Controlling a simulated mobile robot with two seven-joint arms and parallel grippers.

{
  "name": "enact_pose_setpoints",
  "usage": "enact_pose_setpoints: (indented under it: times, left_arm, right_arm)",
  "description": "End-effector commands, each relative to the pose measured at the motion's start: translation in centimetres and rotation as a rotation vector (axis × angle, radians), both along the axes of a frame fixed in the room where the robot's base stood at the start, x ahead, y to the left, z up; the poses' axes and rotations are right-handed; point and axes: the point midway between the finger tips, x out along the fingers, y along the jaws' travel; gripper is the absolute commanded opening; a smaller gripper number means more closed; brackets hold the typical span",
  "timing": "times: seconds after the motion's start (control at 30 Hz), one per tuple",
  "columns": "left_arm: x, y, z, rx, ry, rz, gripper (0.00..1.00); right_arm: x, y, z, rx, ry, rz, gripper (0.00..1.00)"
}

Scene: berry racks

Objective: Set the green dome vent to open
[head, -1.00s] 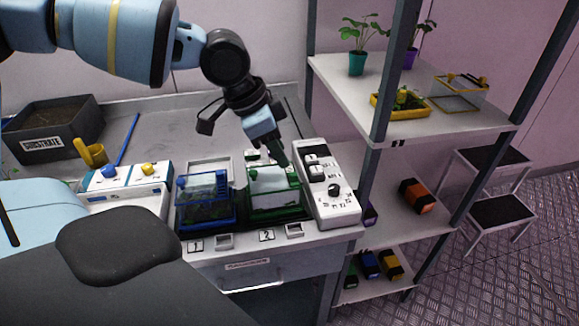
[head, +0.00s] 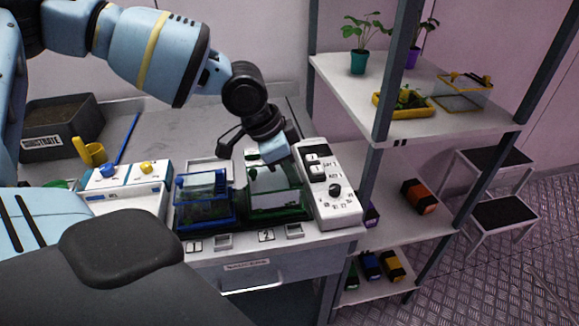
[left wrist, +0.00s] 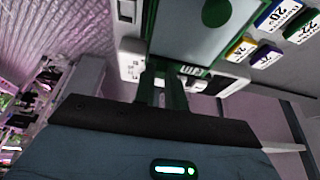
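The green-framed dome (head: 275,201) stands on the bench at the spot marked 2. Its top is partly hidden behind my left gripper (head: 283,162), so I cannot make out the vent's setting. My left gripper points down at the dome's upper right part; I cannot tell whether it touches. In the left wrist view, two dark green fingers of my gripper (left wrist: 163,88) stand close together with a narrow gap. A pale panel with green edges (left wrist: 195,35) lies beyond them. My right gripper is not in view.
A blue-framed dome (head: 203,205) stands close on the left. A white control box (head: 330,190) with a black knob stands close on the right. A shelf rack (head: 440,118) with plants rises further right. A substrate bin (head: 60,125) is at the back left.

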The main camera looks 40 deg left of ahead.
Motion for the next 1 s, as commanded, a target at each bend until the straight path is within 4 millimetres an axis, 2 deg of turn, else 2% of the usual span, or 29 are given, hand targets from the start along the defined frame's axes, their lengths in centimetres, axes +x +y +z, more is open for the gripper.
enact_pose_setpoints:
  times: [0.37, 0.63, 0.97, 1.0]
  left_arm:
    - [0.2, 0.2, -0.1, -0.001, 0.000, 0.002, 0.00]
    - [2.3, 2.6, -0.3, -0.002, 0.003, 0.004, 0.00]
    - [2.4, 2.9, -0.1, -0.001, 0.002, -0.001, 0.00]
    - [2.4, 2.9, -0.1, 0.000, 0.003, -0.001, 0.15]
  right_arm:
    - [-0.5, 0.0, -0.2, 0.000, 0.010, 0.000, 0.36]
    - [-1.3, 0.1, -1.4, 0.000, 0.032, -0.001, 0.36]
    - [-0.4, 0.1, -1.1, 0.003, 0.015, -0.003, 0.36]
    - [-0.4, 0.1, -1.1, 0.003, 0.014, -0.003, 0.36]
